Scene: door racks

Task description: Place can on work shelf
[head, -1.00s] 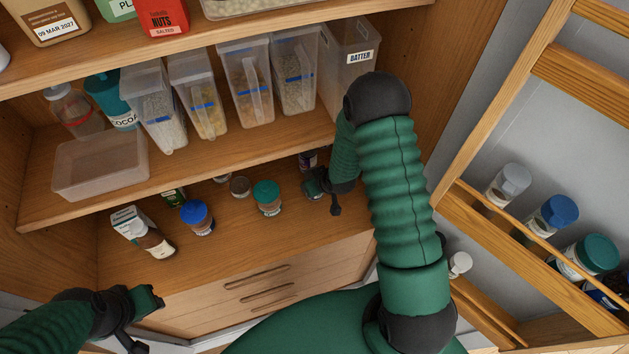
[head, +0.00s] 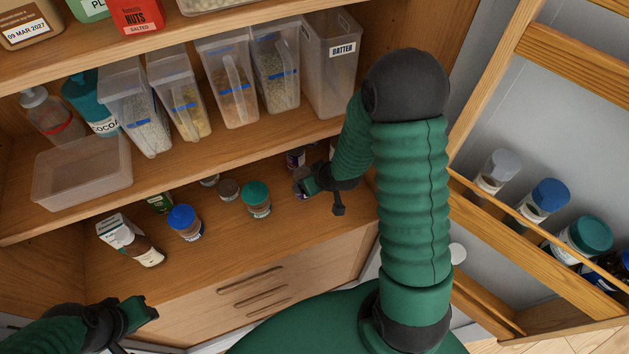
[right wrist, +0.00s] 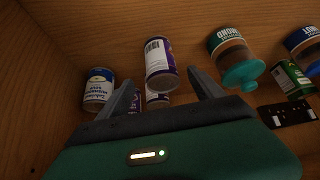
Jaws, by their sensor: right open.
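A purple can with a barcode (right wrist: 160,62) stands ahead of my right gripper in the right wrist view, between the lines of the two fingers. My right gripper (right wrist: 163,90) is open and empty. In the head view my right gripper (head: 306,181) is low over the right end of the work shelf (head: 300,232), beside a purple can (head: 295,158). A white and blue can (right wrist: 98,90) stands left of the fingers in the wrist view. Another purple can is partly hidden behind the gripper. My left gripper (head: 143,311) is at lower left, away from objects; its jaw opening is unclear.
Jars with teal (head: 256,193) and blue (head: 183,216) lids, a carton and a bottle stand along the work shelf. The upper shelf above holds clear bins (head: 330,65). A door rack with jars (head: 545,200) is at right. The shelf front is clear.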

